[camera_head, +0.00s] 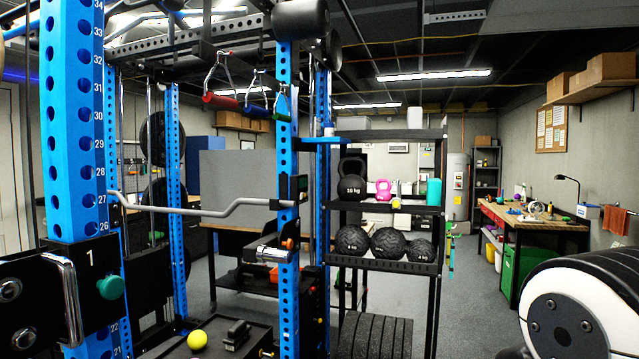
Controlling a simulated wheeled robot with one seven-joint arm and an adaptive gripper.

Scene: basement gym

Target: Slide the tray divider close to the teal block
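A teal block-like piece (433,191) stands upright at the right end of the rack's middle shelf (365,204). A pink kettlebell (383,190) and a small yellow-and-grey item (396,193) are to its left on the same shelf. I cannot clearly make out a tray divider. A low black tray-like surface (262,336) at the bottom holds a yellow ball (197,340) and a dark dumbbell-like piece (236,333), and I see no distinct divider there. My gripper is out of view.
Blue rack posts (71,125) and a bent grey bar (200,211) stand at the left. A black kettlebell (352,183) shares the shelf, with several black balls (388,243) below. A workbench (545,222) stands at the right. Grey floor (470,290) is open between.

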